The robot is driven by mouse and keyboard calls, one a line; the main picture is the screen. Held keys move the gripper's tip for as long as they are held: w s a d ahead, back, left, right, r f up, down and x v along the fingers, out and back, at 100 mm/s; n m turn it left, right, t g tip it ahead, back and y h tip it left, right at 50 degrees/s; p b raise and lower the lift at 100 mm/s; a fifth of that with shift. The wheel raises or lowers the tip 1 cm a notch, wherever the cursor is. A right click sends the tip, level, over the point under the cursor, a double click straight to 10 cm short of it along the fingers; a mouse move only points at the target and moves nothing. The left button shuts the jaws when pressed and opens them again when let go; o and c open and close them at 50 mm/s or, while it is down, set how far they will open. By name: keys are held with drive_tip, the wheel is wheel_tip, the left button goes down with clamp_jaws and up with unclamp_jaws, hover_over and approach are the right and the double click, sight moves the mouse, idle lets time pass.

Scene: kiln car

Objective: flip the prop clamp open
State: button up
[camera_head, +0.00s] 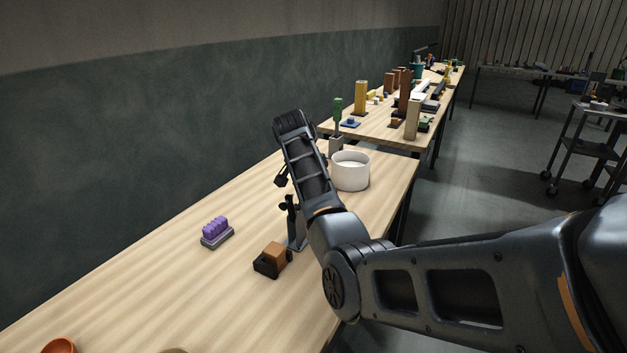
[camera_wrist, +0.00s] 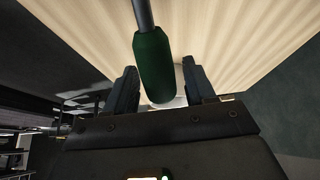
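In the wrist view, a dark green handle (camera_wrist: 153,65) on a grey metal rod, which I take for the clamp's lever, reaches between the fingers of my gripper (camera_wrist: 160,65). The fingers are apart, one on each side, with a gap at least on the right. I cannot tell whether either finger touches the handle. In the camera_head view, a grey upright bracket (camera_head: 297,232), likely part of the prop clamp, stands on the near bench. My forearm hides its upper part and the green handle there.
A white pot (camera_head: 350,172) stands behind my forearm. On the near bench (camera_head: 150,275) are a brown block in a black holder (camera_head: 272,260) and a purple ridged piece (camera_head: 216,232). Another green-handled piece (camera_head: 337,106) stands beyond the pot. The bench's left part is mostly clear.

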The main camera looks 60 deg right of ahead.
drive_tip(key=shift+r, duration=0.1)
drive_tip(key=shift+b+v, duration=0.4)
drive_tip(key=shift+v, duration=3.4)
drive_tip(key=shift+w, duration=0.1)
